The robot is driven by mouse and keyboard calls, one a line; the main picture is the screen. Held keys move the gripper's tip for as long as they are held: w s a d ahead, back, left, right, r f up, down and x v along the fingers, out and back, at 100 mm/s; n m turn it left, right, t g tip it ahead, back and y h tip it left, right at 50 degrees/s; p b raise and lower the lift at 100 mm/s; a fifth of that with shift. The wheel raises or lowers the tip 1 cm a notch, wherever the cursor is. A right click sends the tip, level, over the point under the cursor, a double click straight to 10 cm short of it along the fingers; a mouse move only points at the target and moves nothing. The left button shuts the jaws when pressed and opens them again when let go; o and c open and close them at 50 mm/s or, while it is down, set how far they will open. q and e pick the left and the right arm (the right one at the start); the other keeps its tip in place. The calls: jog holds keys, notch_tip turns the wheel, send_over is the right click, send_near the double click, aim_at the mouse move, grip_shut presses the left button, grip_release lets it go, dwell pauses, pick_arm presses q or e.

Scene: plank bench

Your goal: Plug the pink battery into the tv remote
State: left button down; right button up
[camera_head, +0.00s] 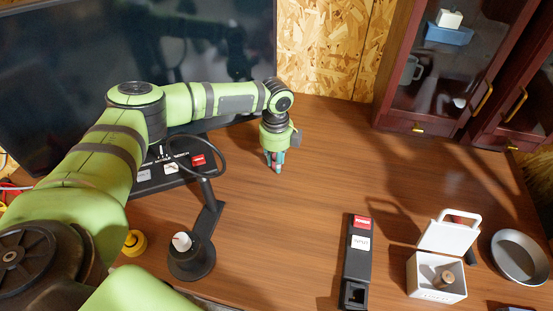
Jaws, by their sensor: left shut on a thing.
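My left gripper (275,160) points down above the middle of the bench. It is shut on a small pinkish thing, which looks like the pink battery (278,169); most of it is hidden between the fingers. The tv remote is hard to make out for certain. A long black device (355,271) with a red label, a white label and an open slot at its near end lies to the right of and nearer than the gripper. It is apart from the gripper. My right gripper is not in view.
A white open-lidded box (421,288) holding a brown cylinder and a grey round pan (519,257) stand at right. A black labelled panel (150,186) lies behind my left arm. A cabinet (440,70) stands at back right.

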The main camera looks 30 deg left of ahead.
pick_arm(q)
jog(key=shift+f, duration=0.15)
jog(key=c, duration=1.1)
grip_release()
jog(key=shift+o, duration=0.2)
